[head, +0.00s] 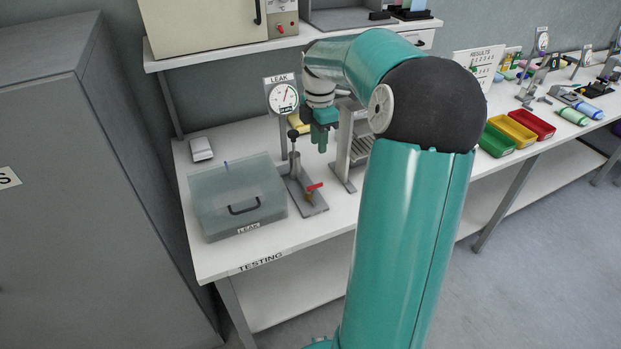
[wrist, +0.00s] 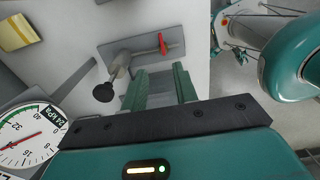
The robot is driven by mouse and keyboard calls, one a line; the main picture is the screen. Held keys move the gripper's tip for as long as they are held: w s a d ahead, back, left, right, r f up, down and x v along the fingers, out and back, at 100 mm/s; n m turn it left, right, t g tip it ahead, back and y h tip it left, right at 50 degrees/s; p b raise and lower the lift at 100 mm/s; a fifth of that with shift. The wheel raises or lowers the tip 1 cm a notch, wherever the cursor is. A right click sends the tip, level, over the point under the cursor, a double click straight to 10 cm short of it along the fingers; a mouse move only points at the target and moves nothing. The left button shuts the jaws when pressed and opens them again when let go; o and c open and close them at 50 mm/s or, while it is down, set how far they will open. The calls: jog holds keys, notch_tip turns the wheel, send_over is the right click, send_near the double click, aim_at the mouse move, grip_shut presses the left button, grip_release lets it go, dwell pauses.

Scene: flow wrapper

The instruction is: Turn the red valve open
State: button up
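The red valve (head: 315,187) is a small red lever on a brass fitting, low on a grey metal base plate on the white bench. It also shows in the wrist view (wrist: 163,44), above the gripper fingers. A hand pump with a black knob (head: 293,134) stands on the same plate behind it. My gripper (head: 320,138) is above and behind the valve, apart from it. In the wrist view its two green fingers (wrist: 160,88) are spread with nothing between them.
The round pressure gauge (head: 284,97) stands behind the pump under a LEAK sign. A clear lidded box (head: 238,195) sits left of the plate. A grey metal stand (head: 345,150) is close on the right. A shelf (head: 300,38) overhangs the back.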

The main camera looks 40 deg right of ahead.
aim_at(319, 184)
jog(key=f, duration=1.3)
jog(key=shift+s+d+f, duration=0.1)
jog(key=shift+s+f, duration=0.1)
jog(key=shift+f, duration=0.1)
grip_shut()
